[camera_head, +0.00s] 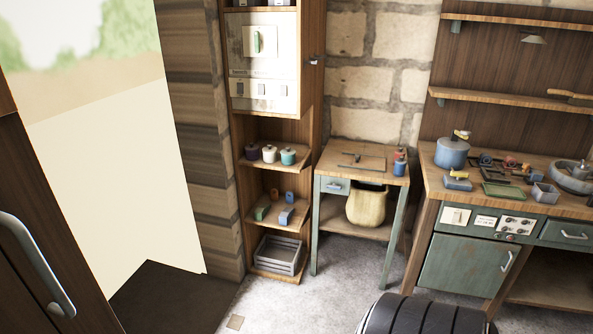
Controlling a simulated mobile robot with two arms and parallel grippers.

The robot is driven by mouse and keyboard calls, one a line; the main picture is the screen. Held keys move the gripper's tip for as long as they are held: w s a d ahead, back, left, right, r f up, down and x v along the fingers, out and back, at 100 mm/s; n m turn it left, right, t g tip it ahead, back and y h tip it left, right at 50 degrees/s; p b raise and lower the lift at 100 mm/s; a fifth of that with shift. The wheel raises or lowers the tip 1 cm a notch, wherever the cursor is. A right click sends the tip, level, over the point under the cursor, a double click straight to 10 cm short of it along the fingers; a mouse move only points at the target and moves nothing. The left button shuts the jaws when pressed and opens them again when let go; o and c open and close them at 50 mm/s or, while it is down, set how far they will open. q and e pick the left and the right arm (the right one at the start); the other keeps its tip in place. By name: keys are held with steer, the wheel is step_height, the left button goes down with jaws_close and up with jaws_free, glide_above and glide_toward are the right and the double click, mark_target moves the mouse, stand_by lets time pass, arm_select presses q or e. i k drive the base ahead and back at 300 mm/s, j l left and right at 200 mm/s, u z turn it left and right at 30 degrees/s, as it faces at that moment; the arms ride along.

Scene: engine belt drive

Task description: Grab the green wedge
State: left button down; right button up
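A small green block (262,211), which looks like the green wedge, lies on the lower shelf of the tall wooden cabinet. It is at the left of that shelf, and its exact shape is too small to tell. A blue block (287,216) lies to its right, apart from it. Two small things, one blue and one orange, stand behind them. Neither of my grippers is in view.
The shelf above holds several lidded jars (269,154). A grey crate (278,256) sits below. A small table (333,171) and a cluttered workbench (430,164) stand to the right. A black ribbed round thing (422,316) is at the bottom edge. Floor before the cabinet is mostly clear.

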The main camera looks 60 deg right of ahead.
mark_target(261, 212)
steer(key=z, duration=1.65)
steer(key=i, duration=0.2)
